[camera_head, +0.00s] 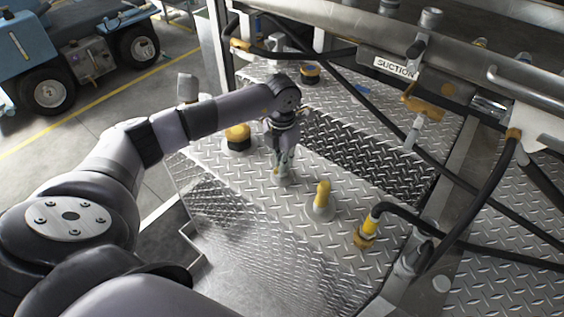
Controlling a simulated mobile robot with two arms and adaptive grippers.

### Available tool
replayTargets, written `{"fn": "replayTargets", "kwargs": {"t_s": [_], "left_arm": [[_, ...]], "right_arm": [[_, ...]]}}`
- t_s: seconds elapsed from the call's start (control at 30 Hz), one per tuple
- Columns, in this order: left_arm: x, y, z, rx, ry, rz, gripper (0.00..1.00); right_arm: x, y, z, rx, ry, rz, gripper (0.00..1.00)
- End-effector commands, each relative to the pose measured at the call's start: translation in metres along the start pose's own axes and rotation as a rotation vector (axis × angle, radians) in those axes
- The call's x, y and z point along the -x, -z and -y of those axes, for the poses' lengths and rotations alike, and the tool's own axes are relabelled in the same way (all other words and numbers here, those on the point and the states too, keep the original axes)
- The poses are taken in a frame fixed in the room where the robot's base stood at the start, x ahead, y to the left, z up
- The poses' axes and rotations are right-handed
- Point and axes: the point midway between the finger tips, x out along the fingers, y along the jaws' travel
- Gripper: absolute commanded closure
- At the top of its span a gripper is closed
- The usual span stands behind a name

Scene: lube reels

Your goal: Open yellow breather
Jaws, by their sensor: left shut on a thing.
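My left gripper (283,168) points down at the tread plate in the middle of the view. It is shut on a small fitting that stands on the plate; the fingers hide most of it, and only a grey base and a hint of yellow show. To its right a yellow upright piece (322,195) stands on a grey round base. To its left a yellow cap (238,132) sits on a dark collar, apart from the gripper. I cannot tell for sure which of these is the yellow breather. My right gripper is not in view.
Another yellow and black cap (310,73) stands farther back. A black hose with a yellow fitting (365,235) lies at the right. Hoses and a pipe rack with a SUCTION label (395,68) fill the right. A blue vehicle (75,50) stands far left.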

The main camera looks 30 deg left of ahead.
Motion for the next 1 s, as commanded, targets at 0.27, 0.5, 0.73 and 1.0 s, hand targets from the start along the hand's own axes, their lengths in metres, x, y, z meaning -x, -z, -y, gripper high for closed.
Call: {"fn": "replayTargets", "kwargs": {"t_s": [0.27,0.5,0.73,1.0], "left_arm": [[0.0008,-0.0004,-0.0006,0.084,0.0,0.001,1.0],[0.0011,-0.0004,-0.0006,0.099,0.0,0.002,1.0],[0.0011,-0.0005,-0.0008,0.099,0.0,0.002,0.89],[0.0006,-0.0003,-0.0004,0.097,0.0,0.001,0.71]], "right_arm": [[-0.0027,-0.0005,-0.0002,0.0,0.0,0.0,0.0],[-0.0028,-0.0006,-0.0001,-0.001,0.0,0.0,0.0],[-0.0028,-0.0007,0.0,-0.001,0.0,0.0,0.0],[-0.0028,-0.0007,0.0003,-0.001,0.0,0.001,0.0]]}}
